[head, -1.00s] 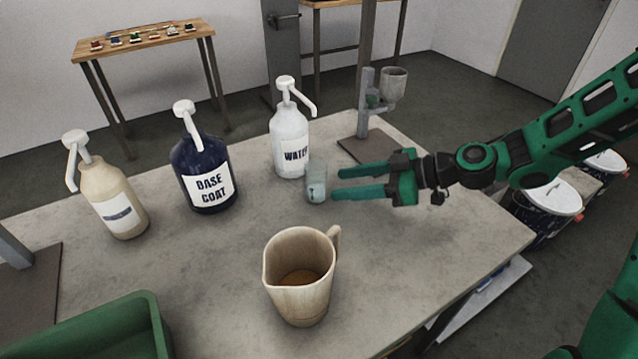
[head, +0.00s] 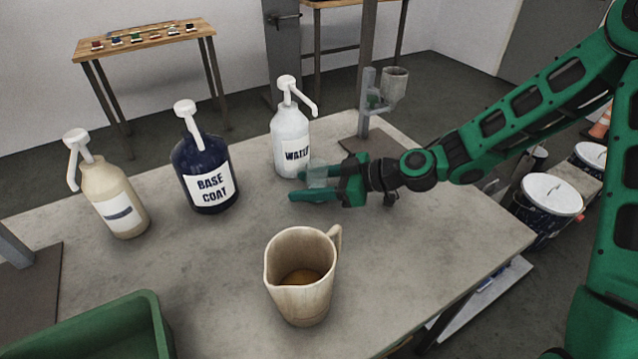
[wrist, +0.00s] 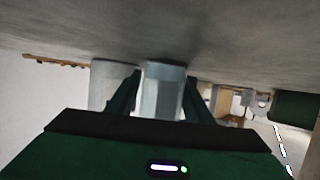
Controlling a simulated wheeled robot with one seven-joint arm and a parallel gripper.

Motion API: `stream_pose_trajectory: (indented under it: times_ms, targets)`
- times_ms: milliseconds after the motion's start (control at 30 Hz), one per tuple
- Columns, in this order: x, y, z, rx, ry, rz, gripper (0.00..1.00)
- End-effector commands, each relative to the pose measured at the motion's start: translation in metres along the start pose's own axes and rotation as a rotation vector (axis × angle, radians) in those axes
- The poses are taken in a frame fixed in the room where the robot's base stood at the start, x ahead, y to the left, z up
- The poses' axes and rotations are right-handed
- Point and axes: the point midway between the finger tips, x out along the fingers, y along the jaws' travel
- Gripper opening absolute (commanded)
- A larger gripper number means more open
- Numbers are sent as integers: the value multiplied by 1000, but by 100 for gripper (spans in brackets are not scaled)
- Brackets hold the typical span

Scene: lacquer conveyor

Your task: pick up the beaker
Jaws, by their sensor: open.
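The beaker (head: 318,173) is a small, clear, greyish cup standing upright on the table in front of the water bottle. My gripper (head: 298,183) is open and low over the table, with its two green fingers on either side of the beaker. In the wrist view the beaker (wrist: 163,93) sits between the two fingers (wrist: 162,82), and the table appears at the top of the picture. The near finger and palm partly hide the beaker's lower part in the head view. I cannot tell whether a finger touches it.
The white water bottle (head: 291,140) stands just behind the beaker. A dark base coat bottle (head: 203,170) and a beige pump bottle (head: 113,200) stand left. A beige jug (head: 300,295) is in front, a green bin (head: 110,335) front left. A viscosity-cup stand (head: 365,118) is behind my gripper.

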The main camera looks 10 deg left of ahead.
Motion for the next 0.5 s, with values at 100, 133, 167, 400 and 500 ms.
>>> stream_pose_trajectory:
  times_ms: [100,133,167,400,500]
  targets:
    - [5,0,0,0,-1,0,47]
    - [5,0,0,0,-1,1,47]
    - [5,0,0,0,-1,1,47]
    - [5,0,0,-1,-1,1,14]
    - [5,0,0,-1,-1,1,11]
